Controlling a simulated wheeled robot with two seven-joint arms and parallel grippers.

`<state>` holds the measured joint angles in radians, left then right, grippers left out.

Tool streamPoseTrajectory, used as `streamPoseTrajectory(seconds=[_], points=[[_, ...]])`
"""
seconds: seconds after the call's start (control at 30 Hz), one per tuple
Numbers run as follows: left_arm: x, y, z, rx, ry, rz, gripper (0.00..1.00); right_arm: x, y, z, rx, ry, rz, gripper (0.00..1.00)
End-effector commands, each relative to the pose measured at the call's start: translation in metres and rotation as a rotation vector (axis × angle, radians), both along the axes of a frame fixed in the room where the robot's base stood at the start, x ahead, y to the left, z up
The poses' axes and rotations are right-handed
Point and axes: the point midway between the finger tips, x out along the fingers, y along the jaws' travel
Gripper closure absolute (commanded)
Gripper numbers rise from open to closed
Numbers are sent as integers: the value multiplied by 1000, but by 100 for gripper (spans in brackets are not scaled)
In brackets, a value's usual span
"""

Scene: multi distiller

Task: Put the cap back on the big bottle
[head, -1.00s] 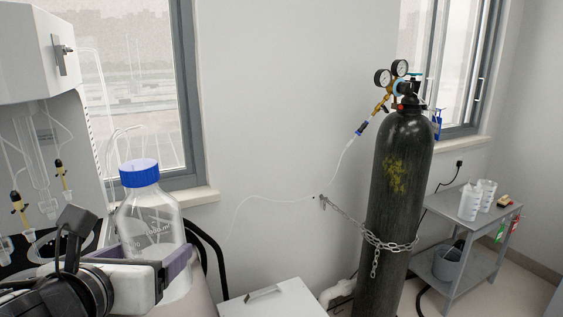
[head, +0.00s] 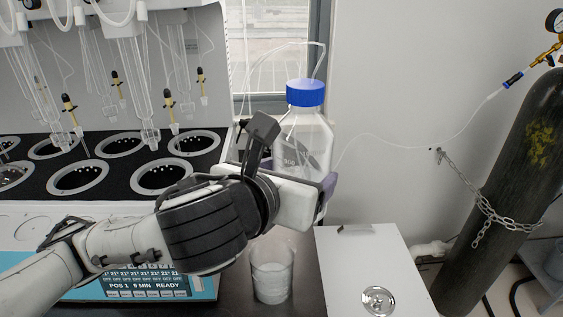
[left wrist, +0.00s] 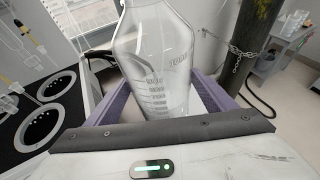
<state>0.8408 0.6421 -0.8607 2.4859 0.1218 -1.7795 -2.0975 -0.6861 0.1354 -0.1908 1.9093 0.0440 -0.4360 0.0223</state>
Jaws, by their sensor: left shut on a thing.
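The big bottle is clear glass with graduation marks, and in the head view the bottle (head: 303,145) stands upright behind my left gripper. Its blue cap (head: 306,93) sits on its neck in the head view. My left gripper (head: 328,188) is shut on the bottle's body. In the left wrist view the bottle (left wrist: 160,70) is between the two purple fingers of my left gripper (left wrist: 158,95), and its top is cut off by the frame edge. The bottle's base is hidden in the head view. My right gripper is not in view.
A multi-position distiller (head: 108,143) with several round wells stands at the left. A glass beaker (head: 272,272) is below the arm on the dark bench. A white box (head: 365,262) is to its right. A chained dark gas cylinder (head: 500,190) stands at the right.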

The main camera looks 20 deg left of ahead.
Motion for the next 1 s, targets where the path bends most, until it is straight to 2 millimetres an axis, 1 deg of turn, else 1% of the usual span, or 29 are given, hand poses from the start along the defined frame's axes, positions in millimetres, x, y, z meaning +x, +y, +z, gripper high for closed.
streamPoseTrajectory(seconds=[0.03,0.3,0.5,0.6,0.8,0.9,1.0], points=[[-2,-15,6,-7,-14,-9,84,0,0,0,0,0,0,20],[-14,-77,6,-6,-13,-8,84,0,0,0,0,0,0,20],[-21,-108,3,-11,-3,-6,84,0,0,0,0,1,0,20],[-23,-120,3,-15,-7,-13,84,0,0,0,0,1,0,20],[-26,-132,3,-10,-1,-1,84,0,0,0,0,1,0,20],[-27,-147,5,-4,-8,-4,84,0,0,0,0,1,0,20],[-28,-155,5,-4,-9,-2,84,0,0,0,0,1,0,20]])
